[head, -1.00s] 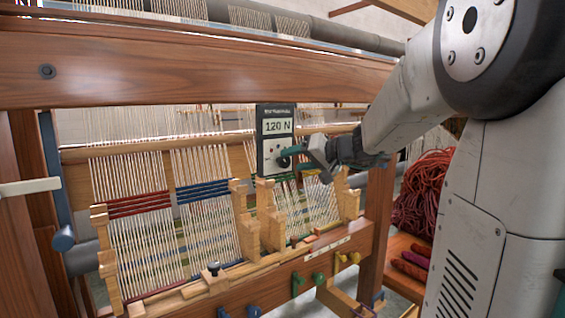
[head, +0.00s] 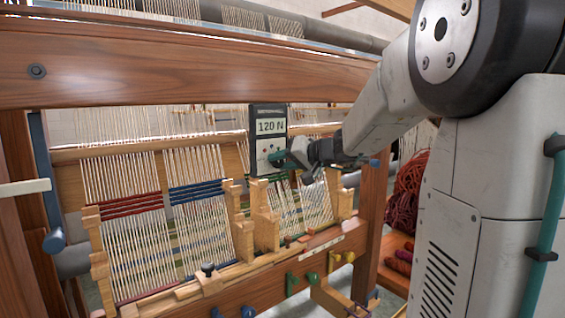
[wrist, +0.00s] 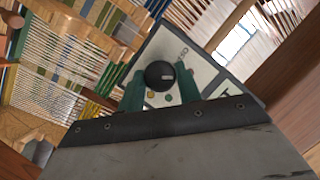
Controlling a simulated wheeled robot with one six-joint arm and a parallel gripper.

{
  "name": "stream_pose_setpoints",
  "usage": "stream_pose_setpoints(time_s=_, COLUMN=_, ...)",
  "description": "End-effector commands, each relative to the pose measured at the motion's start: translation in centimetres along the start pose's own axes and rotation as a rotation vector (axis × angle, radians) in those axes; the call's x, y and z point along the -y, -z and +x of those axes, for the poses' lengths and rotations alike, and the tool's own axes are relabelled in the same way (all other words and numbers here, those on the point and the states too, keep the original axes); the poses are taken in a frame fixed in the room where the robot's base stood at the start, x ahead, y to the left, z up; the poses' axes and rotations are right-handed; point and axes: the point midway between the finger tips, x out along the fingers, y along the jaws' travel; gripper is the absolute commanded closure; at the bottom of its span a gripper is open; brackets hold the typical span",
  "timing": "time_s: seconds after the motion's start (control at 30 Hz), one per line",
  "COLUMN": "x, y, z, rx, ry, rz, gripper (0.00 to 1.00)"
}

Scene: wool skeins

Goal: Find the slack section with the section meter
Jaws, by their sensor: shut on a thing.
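The section meter (head: 268,140) is a dark box with a light face reading "120 N". My gripper (head: 283,160) is shut on it near its lower part and holds it upright in front of the warp. In the wrist view the green fingers of my gripper (wrist: 160,90) close on either side of the meter's black knob (wrist: 160,75), and the meter's face (wrist: 200,62) sits tilted behind. Warp sections show with a red band (head: 130,205), a blue band (head: 197,192) and, at right, a partly hidden section with green (head: 285,210).
The loom's thick upper beam (head: 180,70) crosses above the meter. Wooden posts (head: 265,225) stand between the sections. Coloured pegs (head: 313,279) line the lower beam. Red yarn (head: 405,195) hangs at right beside my arm.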

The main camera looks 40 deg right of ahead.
Motion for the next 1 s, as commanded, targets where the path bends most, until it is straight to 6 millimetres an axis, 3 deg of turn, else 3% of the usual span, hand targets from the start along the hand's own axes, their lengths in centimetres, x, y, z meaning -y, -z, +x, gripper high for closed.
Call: stream_pose_setpoints(time_s=1.0, x=-0.46, y=-0.13, z=0.04, rx=-0.001, ry=0.240, rz=0.584, gripper=0.89)
